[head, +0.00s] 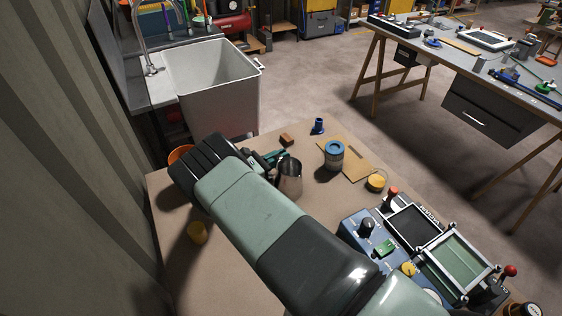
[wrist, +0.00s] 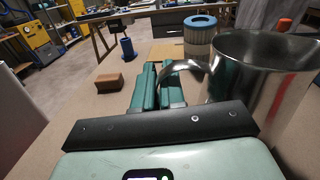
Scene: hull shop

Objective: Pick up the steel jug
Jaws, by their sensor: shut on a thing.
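The steel jug (head: 290,180) is upright at the middle of the brown table, partly hidden by my arm in the head view. In the wrist view the jug (wrist: 265,85) fills the right side, with its curved handle toward my fingers. My gripper (head: 273,157) has green fingers and is shut on the jug's handle. In the wrist view the fingers (wrist: 160,85) are close together at the handle. I cannot tell whether the jug's base touches the table.
Near the jug are a brown block (head: 287,140), a blue fitting (head: 318,126), a blue-topped cylindrical filter (head: 334,155) and a yellow-and-clear item (head: 376,181). A blue-grey machine (head: 362,232) stands front right. An orange bowl (head: 181,153) and a yellow cup (head: 197,233) are left.

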